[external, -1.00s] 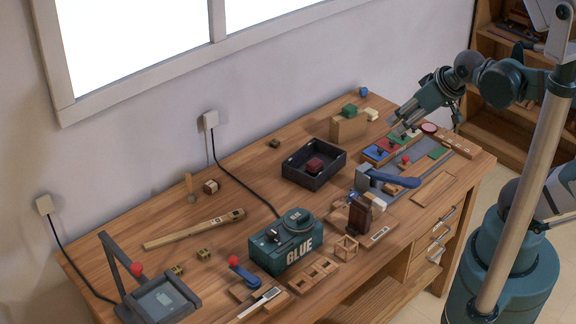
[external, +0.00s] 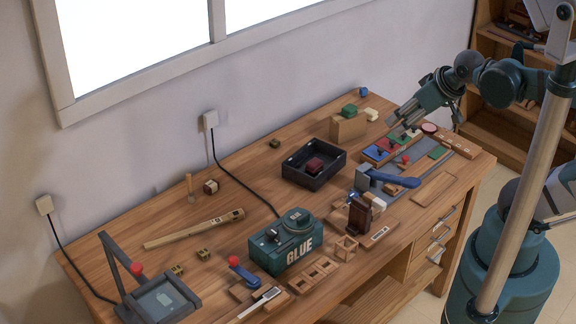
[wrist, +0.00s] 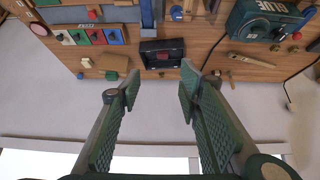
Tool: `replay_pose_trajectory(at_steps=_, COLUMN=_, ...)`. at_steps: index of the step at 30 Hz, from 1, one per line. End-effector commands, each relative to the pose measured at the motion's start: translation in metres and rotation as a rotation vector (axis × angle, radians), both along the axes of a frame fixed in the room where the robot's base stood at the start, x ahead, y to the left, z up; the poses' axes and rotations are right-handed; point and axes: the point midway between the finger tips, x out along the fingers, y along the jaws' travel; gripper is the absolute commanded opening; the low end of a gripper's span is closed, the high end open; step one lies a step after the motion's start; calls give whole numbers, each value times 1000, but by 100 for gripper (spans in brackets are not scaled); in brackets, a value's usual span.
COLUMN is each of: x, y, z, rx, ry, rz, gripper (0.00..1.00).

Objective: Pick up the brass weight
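I cannot tell for sure which object is the brass weight. Two small brass-coloured pieces lie at the front left of the bench in the external view, one (external: 176,270) near the hinged frame and one (external: 203,254) just right of it. My gripper (external: 401,124) is above the bench's far right end, well away from both. In the wrist view my gripper (wrist: 160,82) has its two green fingers wide apart with nothing between them.
The green GLUE box (external: 287,245) stands mid-bench, with a black cable behind it. A dark tray (external: 329,177) holds a red block. A blue-handled lever (external: 394,180), coloured panels (external: 381,152) and a wooden block (external: 346,128) crowd the right.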

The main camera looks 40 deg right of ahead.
Motion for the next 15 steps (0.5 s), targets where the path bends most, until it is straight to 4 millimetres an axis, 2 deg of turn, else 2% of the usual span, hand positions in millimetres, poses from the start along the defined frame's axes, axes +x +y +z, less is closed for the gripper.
replay_pose_trajectory(at_steps=8, x=10, y=0, z=6, rx=16, ry=12, rz=-22, gripper=35)
replay_pose_trajectory(at_steps=15, x=35, y=1, z=17, rx=58, ry=44, rz=-85, gripper=35)
